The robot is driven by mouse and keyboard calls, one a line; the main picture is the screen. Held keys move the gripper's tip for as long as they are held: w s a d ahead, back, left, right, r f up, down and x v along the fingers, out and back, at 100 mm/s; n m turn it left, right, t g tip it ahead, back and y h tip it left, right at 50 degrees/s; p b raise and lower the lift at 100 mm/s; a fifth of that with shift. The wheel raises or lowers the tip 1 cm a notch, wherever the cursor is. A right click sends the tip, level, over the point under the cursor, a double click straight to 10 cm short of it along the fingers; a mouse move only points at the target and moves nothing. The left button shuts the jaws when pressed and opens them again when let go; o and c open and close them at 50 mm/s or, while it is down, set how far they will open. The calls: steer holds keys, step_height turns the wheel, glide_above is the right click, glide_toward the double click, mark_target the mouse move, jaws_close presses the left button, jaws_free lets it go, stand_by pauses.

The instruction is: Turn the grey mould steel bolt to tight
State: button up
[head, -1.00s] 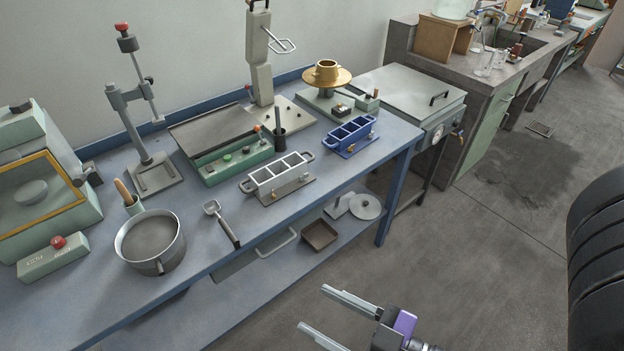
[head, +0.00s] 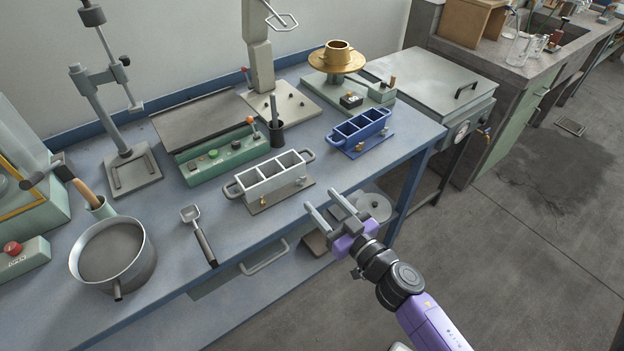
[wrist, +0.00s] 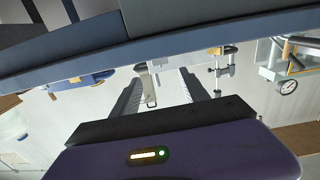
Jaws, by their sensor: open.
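The grey mould (head: 281,176) is a three-compartment block with end handles, standing on a flat plate on the blue bench. Two small bolts show low on its front side, one at the left (head: 265,203) and one at the right (head: 300,181). They are too small to read how tight they are. My gripper (head: 322,202) is open and empty, in front of the bench edge and to the right of the grey mould, apart from it. In the wrist view its two fingers (wrist: 163,90) stand apart with nothing between them. I cannot make out the bolt there.
A similar blue mould (head: 362,129) stands to the right. A scoop (head: 199,237) and a metal pot (head: 110,256) are to the left. A green control box (head: 223,155) and a dark cup with a tool (head: 276,133) stand behind. The floor in front of the bench is open.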

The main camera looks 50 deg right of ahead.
mark_target(302, 179)
steer(key=shift+p+x, duration=0.65)
steer(key=shift+x, duration=3.2)
jaws_close()
